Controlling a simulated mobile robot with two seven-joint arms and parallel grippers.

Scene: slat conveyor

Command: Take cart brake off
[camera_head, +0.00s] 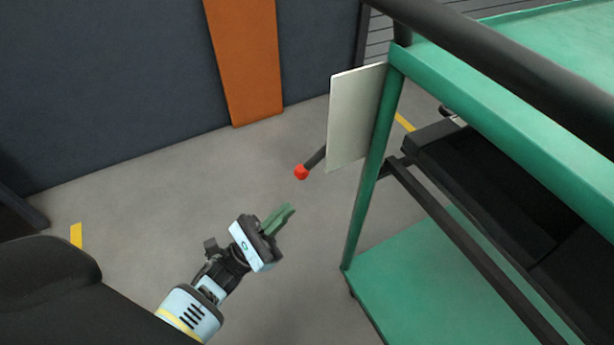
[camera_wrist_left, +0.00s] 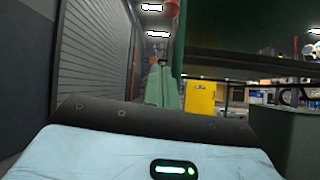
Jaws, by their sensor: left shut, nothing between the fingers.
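The green cart (camera_head: 372,180) stands at the right in the head view. A dark brake lever with a red knob (camera_head: 301,173) sticks out to the left from behind a pale plate (camera_head: 352,120) on the cart's post. The red knob also shows at the top of the left wrist view (camera_wrist_left: 171,8). My left gripper (camera_head: 288,211) has green fingers, is shut and empty, and sits below the knob in the picture, apart from it. Its fingers show in the left wrist view (camera_wrist_left: 162,86), pointing away from the camera. My right gripper is out of view.
The cart's black handle bar (camera_head: 500,55) crosses the upper right. Its green lower shelf (camera_head: 440,290) is low at the right. A dark wall with an orange panel (camera_head: 245,60) stands behind. Grey floor (camera_head: 180,180) lies open left of the cart.

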